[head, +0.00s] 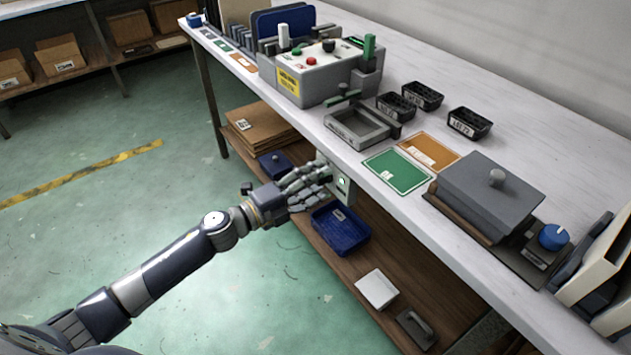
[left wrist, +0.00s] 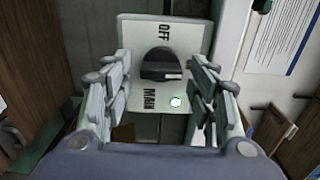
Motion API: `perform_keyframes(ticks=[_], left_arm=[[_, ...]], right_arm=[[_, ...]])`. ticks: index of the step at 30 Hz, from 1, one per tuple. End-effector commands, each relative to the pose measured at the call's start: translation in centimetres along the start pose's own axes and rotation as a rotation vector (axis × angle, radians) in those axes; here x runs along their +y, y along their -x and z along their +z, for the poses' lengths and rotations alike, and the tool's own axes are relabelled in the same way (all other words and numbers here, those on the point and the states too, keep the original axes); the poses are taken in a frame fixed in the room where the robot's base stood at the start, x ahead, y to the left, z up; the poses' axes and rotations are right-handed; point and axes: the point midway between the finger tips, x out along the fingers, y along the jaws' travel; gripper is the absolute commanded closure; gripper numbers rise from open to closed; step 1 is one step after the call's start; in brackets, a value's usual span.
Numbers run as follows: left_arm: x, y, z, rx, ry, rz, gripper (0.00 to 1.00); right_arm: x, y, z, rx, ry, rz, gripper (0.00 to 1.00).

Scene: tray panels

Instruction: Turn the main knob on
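The main knob (left wrist: 161,64) is a dark round knob on a pale panel (left wrist: 190,32), which is marked OFF and MAIN in the left wrist view. A light mark shows on the knob's lower right part. A small lamp (left wrist: 175,102) beside the MAIN label looks white with a green rim. In the head view the panel (head: 342,187) is at the table's front edge, with the knob hidden. My left gripper (head: 318,180) is in front of it. In the left wrist view its open fingers (left wrist: 162,100) stand on either side of the knob, apart from it. My right gripper is not in view.
The white table top (head: 420,110) overhangs a brown lower shelf (head: 385,262) holding a blue bin (head: 340,230). A grey control box (head: 318,75) and a grey lidded box (head: 490,195) stand on the table. The green floor in front is clear.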

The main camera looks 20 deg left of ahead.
Motion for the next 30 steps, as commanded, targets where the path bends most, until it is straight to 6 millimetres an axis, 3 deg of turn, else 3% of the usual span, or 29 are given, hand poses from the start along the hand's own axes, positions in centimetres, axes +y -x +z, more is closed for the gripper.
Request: perform_keyframes(ticks=[8, 13, 30], left_arm=[[0.0, 0.1, 0.1, -0.001, 0.001, -0.001, 0.45], [0.1, 1.1, 0.1, -0.002, 0.004, 0.002, 0.45], [0.1, 9.6, 0.0, 0.000, 0.002, 0.003, 0.45]], right_arm=[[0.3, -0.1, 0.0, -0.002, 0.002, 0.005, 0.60], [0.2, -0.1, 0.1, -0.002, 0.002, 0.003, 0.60], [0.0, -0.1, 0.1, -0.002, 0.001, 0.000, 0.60]])
